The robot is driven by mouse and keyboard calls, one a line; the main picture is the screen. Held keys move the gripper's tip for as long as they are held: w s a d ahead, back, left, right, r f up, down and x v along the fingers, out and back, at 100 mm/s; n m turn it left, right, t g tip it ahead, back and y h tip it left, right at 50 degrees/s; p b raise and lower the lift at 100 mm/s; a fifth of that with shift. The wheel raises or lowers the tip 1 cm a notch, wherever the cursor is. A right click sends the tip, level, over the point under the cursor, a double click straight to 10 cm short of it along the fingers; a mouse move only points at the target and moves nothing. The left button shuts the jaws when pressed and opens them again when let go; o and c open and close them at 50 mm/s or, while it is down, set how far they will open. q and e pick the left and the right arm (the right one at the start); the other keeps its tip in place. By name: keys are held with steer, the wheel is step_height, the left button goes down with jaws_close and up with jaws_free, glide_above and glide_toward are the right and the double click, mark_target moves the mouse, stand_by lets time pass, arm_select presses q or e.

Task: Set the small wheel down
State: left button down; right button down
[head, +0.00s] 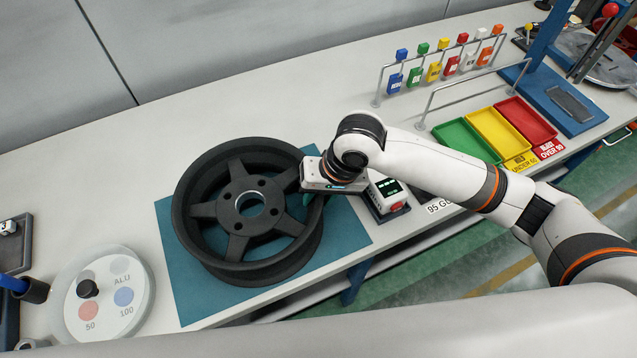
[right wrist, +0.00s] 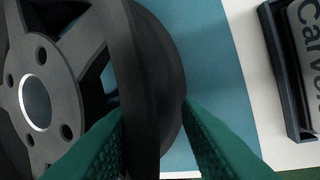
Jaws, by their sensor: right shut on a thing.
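A black five-spoke wheel (head: 268,196) with a bright-edged centre hole is over the teal mat (head: 184,300) on the bench, its face turned up. It is the only wheel in view; I cannot tell whether it touches the mat or hangs slightly above it. My right gripper (head: 310,197) is shut on the right side of its rim. In the right wrist view the green fingers (right wrist: 153,108) stand on either side of the rim wall of the wheel (right wrist: 72,62). My left gripper is not in view.
A round dial (head: 135,310) stands left of the mat. A device with a screen (head: 390,191) is close right of the gripper. Green (head: 466,140), yellow (head: 499,131) and red (head: 526,120) trays and a rack of coloured tags (head: 433,72) stand farther right. The bench behind the wheel is clear.

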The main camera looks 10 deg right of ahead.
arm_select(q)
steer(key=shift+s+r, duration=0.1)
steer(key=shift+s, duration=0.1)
arm_select(e)
steer(key=shift+a+r, duration=0.1)
steer(key=shift+a, duration=0.05)
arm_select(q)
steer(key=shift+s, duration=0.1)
arm_select(e)
steer(key=c, duration=1)
jaws_free()
steer(key=shift+c, duration=0.2)
